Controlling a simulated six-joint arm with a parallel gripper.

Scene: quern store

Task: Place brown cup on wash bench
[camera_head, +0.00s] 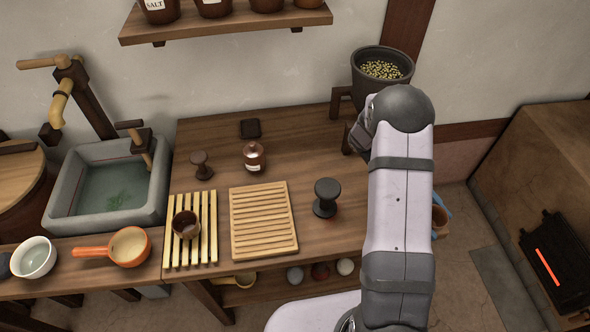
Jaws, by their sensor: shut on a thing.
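My arm reaches up on the right and bends over. Its far part is mostly hidden behind the nearer link. Just right of that link, a small part of my gripper (446,209) shows as blue pieces. It is shut on a brown cup (439,217), only partly visible, right of the worktable and apart from it. The wash bench (75,244) is at the left, with a grey stone sink (57,205) in it. Another, darker brown cup (186,224) stands on a pale slatted rack (204,251) near the left of the worktable.
A white bowl (34,258) and an orange pan (129,247) stand along the wash bench's front. The worktable (310,150) holds a slatted board (263,220), a dark stamp-like object (326,198) and a small brown jar (254,157). A grain pot (381,70) stands behind.

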